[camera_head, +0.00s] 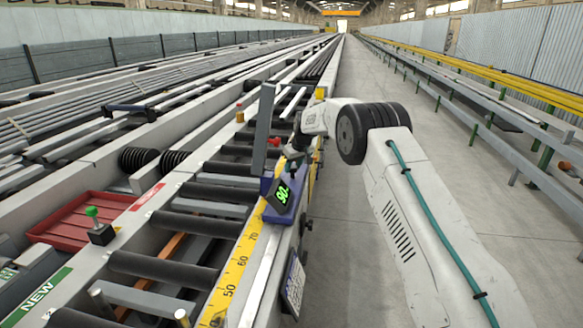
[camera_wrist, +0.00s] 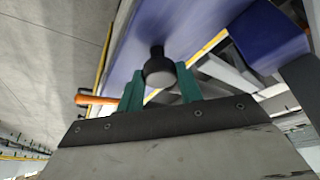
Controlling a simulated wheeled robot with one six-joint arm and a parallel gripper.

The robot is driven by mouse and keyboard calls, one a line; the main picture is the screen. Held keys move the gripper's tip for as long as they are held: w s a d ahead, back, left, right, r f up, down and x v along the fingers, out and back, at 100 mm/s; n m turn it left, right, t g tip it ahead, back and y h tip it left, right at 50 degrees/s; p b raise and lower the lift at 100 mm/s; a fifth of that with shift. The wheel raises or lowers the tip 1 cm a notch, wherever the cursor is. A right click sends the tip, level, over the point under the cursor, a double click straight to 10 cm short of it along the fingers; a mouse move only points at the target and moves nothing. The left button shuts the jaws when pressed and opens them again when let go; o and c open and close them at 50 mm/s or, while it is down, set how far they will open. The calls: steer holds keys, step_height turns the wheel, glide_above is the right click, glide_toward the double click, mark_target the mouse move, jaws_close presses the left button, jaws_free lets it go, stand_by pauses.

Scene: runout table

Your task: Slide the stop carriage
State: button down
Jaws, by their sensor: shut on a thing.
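The stop carriage (camera_head: 270,212) is a blue-purple block on the rail beside the roller table, with a tall grey stop plate (camera_head: 263,125) and a small display (camera_head: 281,196) with green digits that seem to read 90. In the wrist view its blue face (camera_wrist: 190,30) fills the upper middle. My gripper (camera_head: 294,157) is at the carriage's aisle side. In the wrist view my gripper (camera_wrist: 160,88) has its green fingers on either side of a dark round knob (camera_wrist: 159,70) that stands out from the blue face. The fingers are shut on this knob.
A yellow scale (camera_head: 240,262) runs along the rail, with 50, 60 and 70 legible. Black rollers (camera_head: 190,224) lie to its left. A red tray (camera_head: 78,218) and a green-topped button (camera_head: 97,225) are at left. The aisle (camera_head: 400,90) at right is clear.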

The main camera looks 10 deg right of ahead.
steer(key=c, duration=0.9)
jaws_free()
steer(key=shift+c, duration=0.2)
steer(key=v, duration=0.8)
steer(key=s+f+m+g, duration=0.1)
steer(key=s+f+g, duration=0.1)
steer(key=s+f, duration=0.25)
steer(key=s+r+m+g, duration=0.1)
steer(key=s+r, duration=0.4)
steer(key=s, duration=0.6)
steer(key=s+r+m+g+h, duration=0.1)
steer(key=s+r, duration=0.3)
steer(key=s, duration=0.7)
steer(key=s+r+m+g, duration=0.1)
steer(key=s+r, duration=0.4)
steer(key=s, duration=0.6)
steer(key=s+r+t, duration=0.2)
steer(key=s+r, duration=0.1)
steer(key=s, duration=2.6)
steer(key=shift+d+r+h, duration=0.15)
steer(key=shift+d+h, duration=0.15)
